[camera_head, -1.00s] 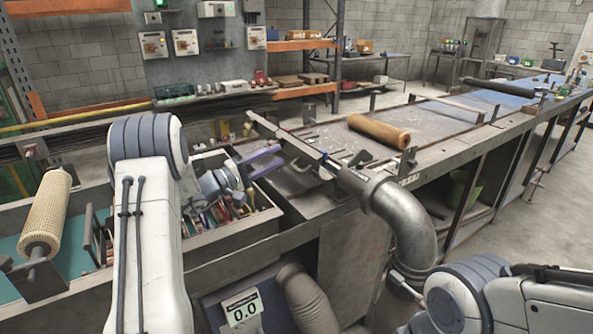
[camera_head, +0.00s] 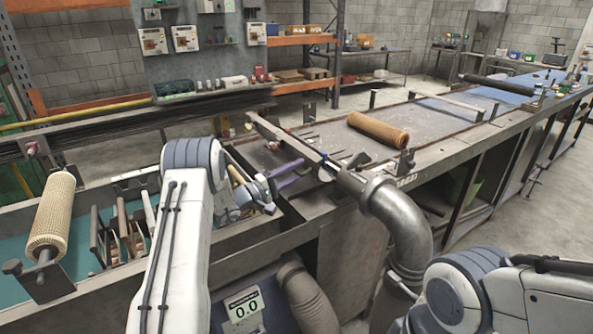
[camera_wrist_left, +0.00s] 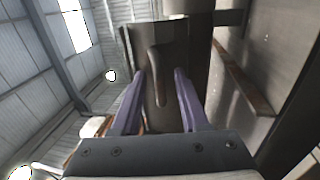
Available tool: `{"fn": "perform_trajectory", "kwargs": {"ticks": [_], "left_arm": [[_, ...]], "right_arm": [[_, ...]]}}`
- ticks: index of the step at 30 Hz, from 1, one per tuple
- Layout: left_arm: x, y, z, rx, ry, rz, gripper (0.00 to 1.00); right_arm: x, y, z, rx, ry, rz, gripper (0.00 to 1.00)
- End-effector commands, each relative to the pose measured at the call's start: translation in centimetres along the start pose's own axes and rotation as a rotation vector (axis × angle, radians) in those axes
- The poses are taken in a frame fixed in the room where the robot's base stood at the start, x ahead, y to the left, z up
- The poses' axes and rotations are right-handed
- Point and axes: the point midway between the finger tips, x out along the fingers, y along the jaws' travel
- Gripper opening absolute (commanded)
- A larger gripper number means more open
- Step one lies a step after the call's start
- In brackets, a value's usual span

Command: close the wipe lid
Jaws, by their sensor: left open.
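My left gripper (camera_head: 297,172) is open, with its two purple fingers pointing right at the near edge of the metal bench, below the long slotted bar. It also shows in the left wrist view (camera_wrist_left: 159,72). There a dark panel (camera_wrist_left: 175,38), which looks like the wipe lid, stands ahead of the fingers. A rounded dark handle (camera_wrist_left: 156,80) on it lies between the open fingers; contact cannot be told. In the head view the gripper hides most of this spot. My right gripper is out of view; only part of my right arm shows at lower right.
A large grey pipe (camera_head: 405,222) curves down just right of the gripper. A brown roller (camera_head: 378,132) lies on the bench (camera_head: 440,128). A corrugated hose (camera_head: 307,298) is below.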

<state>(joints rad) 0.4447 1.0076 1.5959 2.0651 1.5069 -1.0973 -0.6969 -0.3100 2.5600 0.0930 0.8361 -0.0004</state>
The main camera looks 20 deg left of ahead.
Motion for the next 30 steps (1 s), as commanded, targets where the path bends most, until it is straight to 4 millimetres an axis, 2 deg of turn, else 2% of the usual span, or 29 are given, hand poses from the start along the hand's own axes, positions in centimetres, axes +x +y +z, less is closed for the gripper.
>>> {"fn": "perform_trajectory", "kwargs": {"ticks": [4,5,6,8,30], "left_arm": [[-0.01,-0.01,0.00,0.000,0.000,0.000,0.44],[-0.01,0.00,0.01,0.000,0.000,0.000,0.37],[-0.01,0.01,0.00,0.000,0.000,0.000,0.21],[-0.02,0.01,0.00,0.000,0.000,0.000,0.00],[-0.07,0.05,-0.02,0.001,0.000,0.001,0.00]], "right_arm": [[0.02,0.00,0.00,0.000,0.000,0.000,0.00],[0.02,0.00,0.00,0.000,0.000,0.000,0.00],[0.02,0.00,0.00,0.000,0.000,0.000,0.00],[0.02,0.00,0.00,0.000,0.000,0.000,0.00],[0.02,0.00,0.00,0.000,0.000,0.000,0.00]]}}
